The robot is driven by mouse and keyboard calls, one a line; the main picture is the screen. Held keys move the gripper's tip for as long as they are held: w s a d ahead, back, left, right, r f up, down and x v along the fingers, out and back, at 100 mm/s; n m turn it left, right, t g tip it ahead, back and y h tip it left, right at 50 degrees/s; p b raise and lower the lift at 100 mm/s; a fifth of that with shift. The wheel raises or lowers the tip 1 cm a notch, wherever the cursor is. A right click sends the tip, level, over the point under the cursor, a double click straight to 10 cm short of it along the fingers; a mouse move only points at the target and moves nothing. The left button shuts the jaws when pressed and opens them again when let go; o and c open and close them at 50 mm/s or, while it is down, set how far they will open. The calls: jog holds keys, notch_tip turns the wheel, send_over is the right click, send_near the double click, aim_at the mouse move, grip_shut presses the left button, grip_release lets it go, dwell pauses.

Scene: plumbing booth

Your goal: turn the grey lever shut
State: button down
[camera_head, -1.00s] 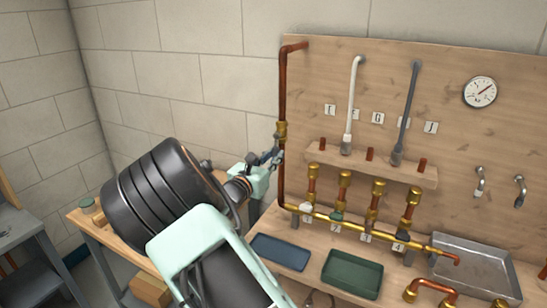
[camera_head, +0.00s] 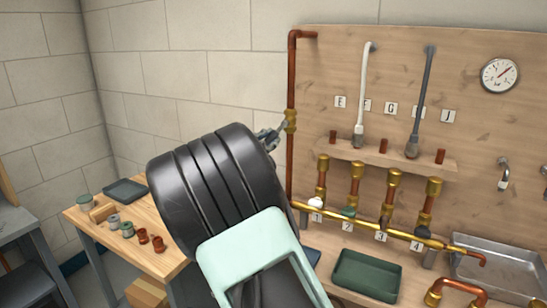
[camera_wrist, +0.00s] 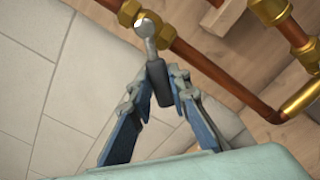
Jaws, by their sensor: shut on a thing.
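The grey lever (camera_wrist: 157,75) has a pale metal neck and a dark grip. It joins a brass valve (camera_wrist: 132,12) on a copper pipe and lies at an angle to that pipe in the wrist view. My gripper (camera_wrist: 162,78) is shut on the dark grip, one finger on each side. In the head view the brass valve (camera_head: 291,120) sits on the upright copper pipe (camera_head: 292,75) at the board's left edge. My gripper (camera_head: 270,137) reaches it from the left, and my black arm link hides most of the gripper there.
Small valves with coloured handles line the brass manifold (camera_head: 385,230) at right. A green tray (camera_head: 367,277) lies below. A side table (camera_head: 165,215) with small parts stands left.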

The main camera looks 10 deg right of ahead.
jog(key=shift+w+a+r+m+b, duration=0.25)
jog(key=shift+r+m+b, duration=0.5)
jog(key=shift+m+b, duration=1.1)
jog(key=shift+w+a+r+m+b, duration=0.25)
jog(key=shift+r+m+b, duration=0.45)
jog(key=shift+m+b, duration=1.1)
jog(key=shift+w+a+r+m+b, duration=0.1)
jog(key=shift+a+r+m+b, duration=0.45)
jog(key=shift+m+b, duration=1.3)
jog(key=shift+d+r+n+b, duration=0.2)
jog(key=shift+r+n+b, duration=0.05)
jog(key=shift+n+b, duration=0.25)
jog(key=c, duration=1.8)
grip_release()
jog(key=v, duration=1.2)
